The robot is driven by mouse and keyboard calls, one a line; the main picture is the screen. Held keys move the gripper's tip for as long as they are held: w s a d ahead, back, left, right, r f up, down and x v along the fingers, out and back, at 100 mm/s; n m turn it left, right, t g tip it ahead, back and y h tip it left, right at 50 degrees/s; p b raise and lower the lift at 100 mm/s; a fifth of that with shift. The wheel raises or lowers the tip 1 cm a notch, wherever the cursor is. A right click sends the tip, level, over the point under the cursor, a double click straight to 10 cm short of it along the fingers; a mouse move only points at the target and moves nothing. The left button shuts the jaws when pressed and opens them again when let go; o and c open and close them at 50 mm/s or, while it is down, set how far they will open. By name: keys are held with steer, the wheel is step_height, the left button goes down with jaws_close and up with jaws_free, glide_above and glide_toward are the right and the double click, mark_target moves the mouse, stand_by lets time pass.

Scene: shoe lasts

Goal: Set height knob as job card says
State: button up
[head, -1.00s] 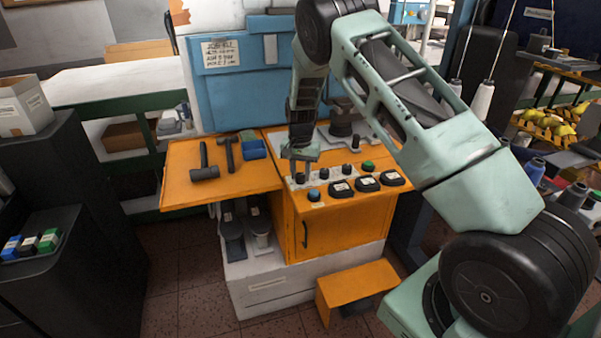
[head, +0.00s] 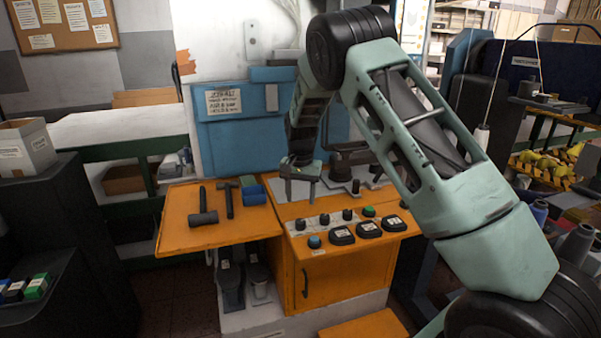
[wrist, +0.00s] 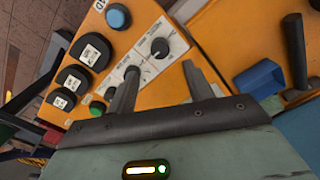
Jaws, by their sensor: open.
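Three black knobs stand in a row on a pale strip of the orange control panel (head: 337,266): a left one (head: 300,225), a middle one (head: 324,219) and a right one (head: 347,214). Their labels are too small to read, so I cannot tell which sets height. The job card (head: 223,102) is on the blue panel behind; its writing is not legible. My gripper (head: 300,194) is open and empty, above and behind the left knob. In the wrist view a knob with a white pointer line (wrist: 159,47) lies just beyond the open fingertips (wrist: 162,74), apart from them.
A blue button (head: 314,241), a green button (head: 369,211) and three black labelled switches (head: 369,229) share the panel. Two hammers (head: 203,210) and a blue tray (head: 253,193) lie on the orange side shelf to the left. A grey metal fixture (head: 350,162) stands behind the knobs.

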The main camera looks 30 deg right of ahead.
step_height(320, 180, up, 9)
steer(key=shift+b, duration=0.45)
